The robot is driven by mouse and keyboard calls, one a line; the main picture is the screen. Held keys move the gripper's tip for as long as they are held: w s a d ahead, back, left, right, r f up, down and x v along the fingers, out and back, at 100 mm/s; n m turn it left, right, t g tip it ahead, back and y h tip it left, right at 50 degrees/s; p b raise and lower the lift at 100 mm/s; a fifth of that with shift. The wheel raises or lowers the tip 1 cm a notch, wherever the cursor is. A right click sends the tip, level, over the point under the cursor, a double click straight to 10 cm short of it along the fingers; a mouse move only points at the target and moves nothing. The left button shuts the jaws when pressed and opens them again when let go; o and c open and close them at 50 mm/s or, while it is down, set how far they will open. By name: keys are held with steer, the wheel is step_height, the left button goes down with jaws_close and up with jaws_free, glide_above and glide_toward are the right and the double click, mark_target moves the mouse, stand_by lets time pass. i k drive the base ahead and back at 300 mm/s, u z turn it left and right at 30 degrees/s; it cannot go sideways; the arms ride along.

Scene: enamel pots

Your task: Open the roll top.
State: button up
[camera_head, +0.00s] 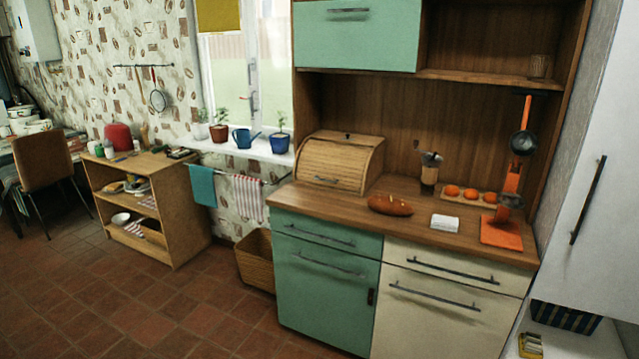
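A wooden bread box with a slatted roll top (333,165) stands at the left end of the wooden counter, near the window. The roll top is down and covers the front of the box. A dark handle (327,180) runs across its lower front edge. A small dark knob (347,135) sits on the flat top of the box. The inside of the box is hidden. My gripper is not in view.
On the counter (430,230) are a bread loaf (390,205), a white block (445,222), a grinder-like jar (430,172), orange fruit on a board (470,193) and an orange press-like stand (510,180). A wicker basket (256,262) stands on the floor left of the cabinet. Tiled floor is open at front left.

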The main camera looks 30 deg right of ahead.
mark_target(349, 157)
steer(key=z, duration=0.1)
steer(key=i, duration=0.95)
steer(key=u, duration=0.05)
